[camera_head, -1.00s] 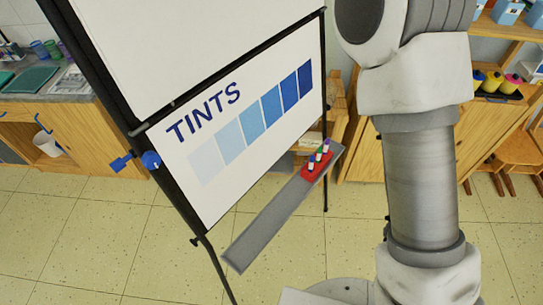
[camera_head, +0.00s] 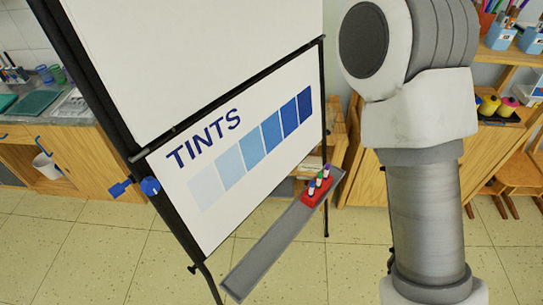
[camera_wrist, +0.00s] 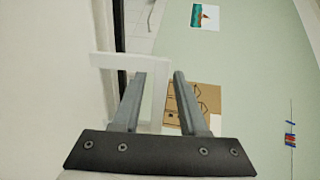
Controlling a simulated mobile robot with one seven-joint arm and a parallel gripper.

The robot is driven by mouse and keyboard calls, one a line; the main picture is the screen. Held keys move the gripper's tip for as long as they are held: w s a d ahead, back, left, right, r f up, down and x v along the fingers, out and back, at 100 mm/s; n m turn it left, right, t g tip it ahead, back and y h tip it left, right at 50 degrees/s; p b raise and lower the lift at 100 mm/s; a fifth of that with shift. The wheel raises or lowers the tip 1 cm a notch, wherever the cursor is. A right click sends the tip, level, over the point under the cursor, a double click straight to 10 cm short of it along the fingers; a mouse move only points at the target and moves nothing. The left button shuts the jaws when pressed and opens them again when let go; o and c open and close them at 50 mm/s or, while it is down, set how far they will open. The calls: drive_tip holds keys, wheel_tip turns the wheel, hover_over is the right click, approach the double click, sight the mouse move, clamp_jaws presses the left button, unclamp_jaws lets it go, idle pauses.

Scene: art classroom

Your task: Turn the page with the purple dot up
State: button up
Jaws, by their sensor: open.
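A flip-chart stand with a black frame (camera_head: 105,100) is at the left of the head view. Its lower page (camera_head: 235,212) reads "TINTS" above a row of squares from pale to dark blue. A blank white sheet or board (camera_head: 190,50) is above it, cut off by the top edge. I see no purple dot in any view. In the wrist view, my gripper (camera_wrist: 158,76) is open, with nothing visibly held between its fingers. A pale surface (camera_wrist: 45,90) fills the left, and a white frame-like piece (camera_wrist: 120,61) shows behind the fingers; I cannot tell their exact distance.
A grey tray (camera_head: 265,250) juts out below the chart, with a red holder (camera_head: 316,192) of markers on it. A blue knob (camera_head: 149,186) sticks out at the frame's left. Wooden cabinets (camera_head: 85,150) stand behind. The tiled floor (camera_head: 100,240) is clear at front left.

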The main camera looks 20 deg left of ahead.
drive_tip(key=b+v, duration=0.4)
drive_tip(key=v, duration=0.7)
idle(1.2)
drive_tip(key=shift+d, duration=0.1)
idle(0.4)
drive_tip(key=s+d+f+n+t+h+b, duration=0.1)
drive_tip(key=s+d+f+h, duration=0.3)
drive_tip(key=d+f, duration=0.7)
drive_tip(key=s+d+f+n+t+h+b, duration=0.1)
drive_tip(key=s+d+f+h, duration=0.2)
drive_tip(key=d+f+h, duration=0.6)
drive_tip(key=s+d+f, duration=0.5)
drive_tip(key=f, duration=0.4)
drive_tip(key=s+d+f+n+g+h, duration=0.1)
drive_tip(key=s+d+f, duration=0.5)
drive_tip(key=f, duration=0.3)
drive_tip(key=s+d+f+n+g, duration=0.1)
drive_tip(key=s+d+f, duration=0.4)
drive_tip(key=f, duration=0.5)
drive_tip(key=shift+s+d+h+b, duration=0.3)
drive_tip(key=shift+s+d+b, duration=0.1)
